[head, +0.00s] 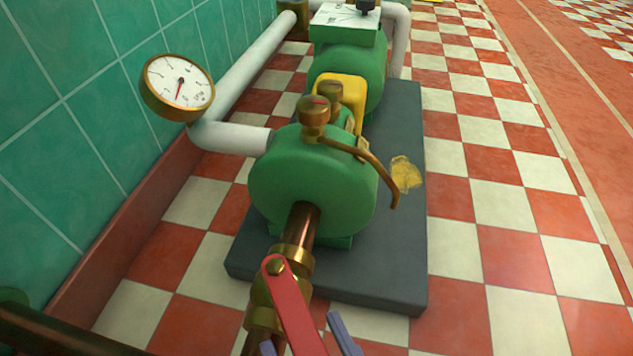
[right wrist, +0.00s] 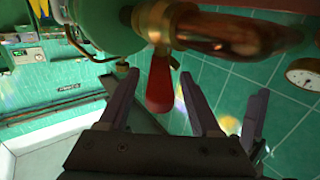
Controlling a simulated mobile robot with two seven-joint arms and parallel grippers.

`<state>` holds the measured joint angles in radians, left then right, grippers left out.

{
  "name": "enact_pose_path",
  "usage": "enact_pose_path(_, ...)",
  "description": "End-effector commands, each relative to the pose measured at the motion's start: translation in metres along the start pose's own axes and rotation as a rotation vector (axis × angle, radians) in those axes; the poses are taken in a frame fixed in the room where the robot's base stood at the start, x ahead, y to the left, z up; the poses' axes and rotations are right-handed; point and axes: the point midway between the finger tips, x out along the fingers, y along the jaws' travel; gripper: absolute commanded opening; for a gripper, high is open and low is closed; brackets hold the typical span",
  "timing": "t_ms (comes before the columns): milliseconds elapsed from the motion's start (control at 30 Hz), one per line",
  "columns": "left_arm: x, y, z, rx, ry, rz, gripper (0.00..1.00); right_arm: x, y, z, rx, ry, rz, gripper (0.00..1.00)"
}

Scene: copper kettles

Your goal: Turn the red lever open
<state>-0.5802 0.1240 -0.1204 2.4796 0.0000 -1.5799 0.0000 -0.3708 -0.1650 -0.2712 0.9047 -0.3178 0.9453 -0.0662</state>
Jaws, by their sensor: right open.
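The red lever (head: 293,302) sits on a brass valve (head: 262,300) in the copper pipe at the front of the green pump. Its handle points down toward the bottom edge of the head view. My right gripper (head: 302,332) is open at the bottom edge, with one finger on each side of the handle. In the right wrist view the lever (right wrist: 159,85) hangs between two grey fingers of the open gripper (right wrist: 157,76). I see no closed grip on it. The lower end of the handle is cut off in the head view. My left gripper is not in view.
The green pump (head: 305,185) stands on a dark grey plinth (head: 395,250). A round gauge (head: 180,82) and a white pipe (head: 232,137) are along the tiled wall at left. A dark pipe (head: 65,330) crosses the lower left. Checkered floor (head: 515,250) at right is clear.

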Motion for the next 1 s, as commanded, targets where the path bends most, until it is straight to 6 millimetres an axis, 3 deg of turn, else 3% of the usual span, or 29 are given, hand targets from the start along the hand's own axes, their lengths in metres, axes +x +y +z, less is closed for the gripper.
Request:
enact_pose_path(233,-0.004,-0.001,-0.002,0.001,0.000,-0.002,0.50,-0.011,0.000,-0.001,0.000,-0.003,-0.001,0.65)
enact_pose_path(500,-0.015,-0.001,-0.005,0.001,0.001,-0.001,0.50,-0.065,0.000,0.000,0.001,-0.005,-0.002,0.65)
enact_pose_path(700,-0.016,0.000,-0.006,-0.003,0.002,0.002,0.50,-0.093,0.000,0.000,0.000,-0.003,0.000,0.65)
enact_pose_path(1000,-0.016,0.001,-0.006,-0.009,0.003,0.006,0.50,-0.100,0.000,0.000,-0.001,0.000,0.000,0.65)
